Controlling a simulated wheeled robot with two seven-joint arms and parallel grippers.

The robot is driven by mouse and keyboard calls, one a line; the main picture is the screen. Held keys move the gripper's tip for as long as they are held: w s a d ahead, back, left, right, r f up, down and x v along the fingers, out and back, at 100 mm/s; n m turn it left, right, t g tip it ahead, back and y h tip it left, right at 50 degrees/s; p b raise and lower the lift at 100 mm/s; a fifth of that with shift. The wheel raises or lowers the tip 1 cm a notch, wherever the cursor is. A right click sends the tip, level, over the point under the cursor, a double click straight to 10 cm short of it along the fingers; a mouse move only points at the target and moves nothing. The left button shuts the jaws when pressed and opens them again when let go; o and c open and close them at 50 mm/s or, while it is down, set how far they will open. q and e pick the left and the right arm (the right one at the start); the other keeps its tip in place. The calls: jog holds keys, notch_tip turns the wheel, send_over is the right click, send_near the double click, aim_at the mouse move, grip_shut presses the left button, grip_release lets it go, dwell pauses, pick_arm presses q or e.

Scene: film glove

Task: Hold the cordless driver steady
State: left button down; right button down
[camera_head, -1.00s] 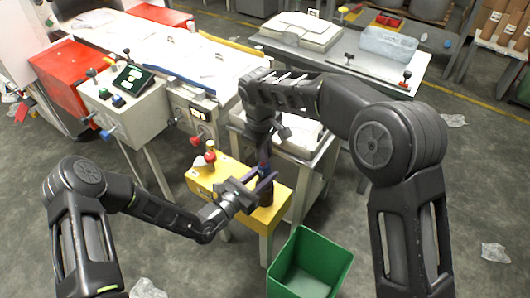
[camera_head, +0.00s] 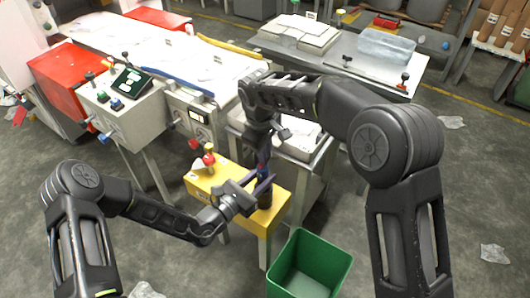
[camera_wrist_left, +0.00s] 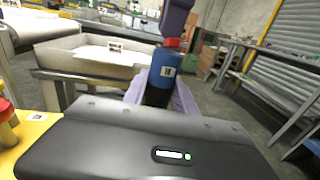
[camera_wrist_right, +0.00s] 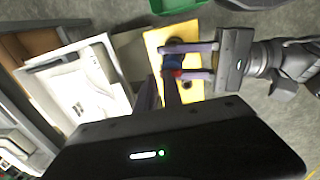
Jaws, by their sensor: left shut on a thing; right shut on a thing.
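The cordless driver (camera_wrist_left: 166,66) shows in the left wrist view as an upright blue and black body with a red ring near its top and a small label. My left gripper (camera_head: 262,190) is shut around its body from the side, with purple fingers. My right gripper (camera_head: 263,158) is directly above and shut on its upper end. In the right wrist view, the blue part of the driver (camera_wrist_right: 171,62) sits between the left gripper's fingers (camera_wrist_right: 190,62), over the yellow stand (camera_wrist_right: 155,42). The grippers hide much of it, and I cannot tell whether its base touches the stand.
The yellow stand (camera_head: 205,187) carries a red-knobbed part (camera_head: 209,160) left of the driver. A green bin (camera_head: 308,262) stands on the floor in front. A grey control box (camera_head: 128,105) and a side table with a white tray (camera_head: 300,140) are close behind.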

jog(key=shift+s+d+f, duration=0.2)
jog(key=shift+d+f, duration=0.2)
jog(key=shift+f, duration=0.4)
jog(key=shift+s+a, duration=0.5)
jog(key=shift+s, duration=0.15)
jog(key=shift+a, duration=0.15)
jog(key=shift+r, duration=0.25)
jog(key=w+d+r, duration=0.2)
jog(key=w+r, duration=0.1)
jog(key=r, duration=1.1)
jog(key=shift+w+r, duration=0.2)
jog(key=shift+r, duration=0.1)
